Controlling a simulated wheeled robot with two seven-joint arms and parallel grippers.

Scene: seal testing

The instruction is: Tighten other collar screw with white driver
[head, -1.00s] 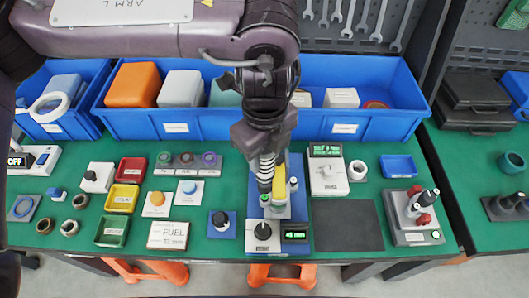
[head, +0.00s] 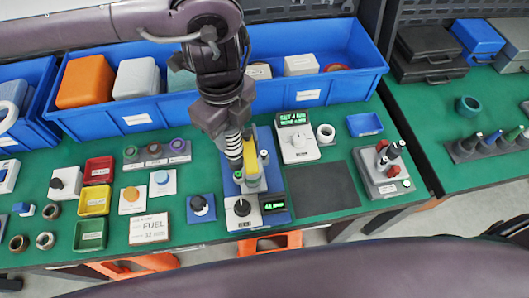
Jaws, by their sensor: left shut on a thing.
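My left gripper (head: 233,150) comes down from above over the blue test fixture (head: 270,140). It is shut on a white, dark-ringed shaft that looks like the white driver (head: 236,148), pointing down at the fixture's left side. A yellow part (head: 251,172) stands upright right beside it, with a small white-and-dark post (head: 264,158) to its right. The driver's tip and the collar screw under it are too small and covered to make out. My right gripper is out of view.
A grey box with a black knob (head: 242,212) and a lit green display (head: 273,205) sit at the fixture's front. A set-pressure box (head: 297,140) stands right of it. A dark mat (head: 322,188) lies bare. Blue bins (head: 330,93) line the back.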

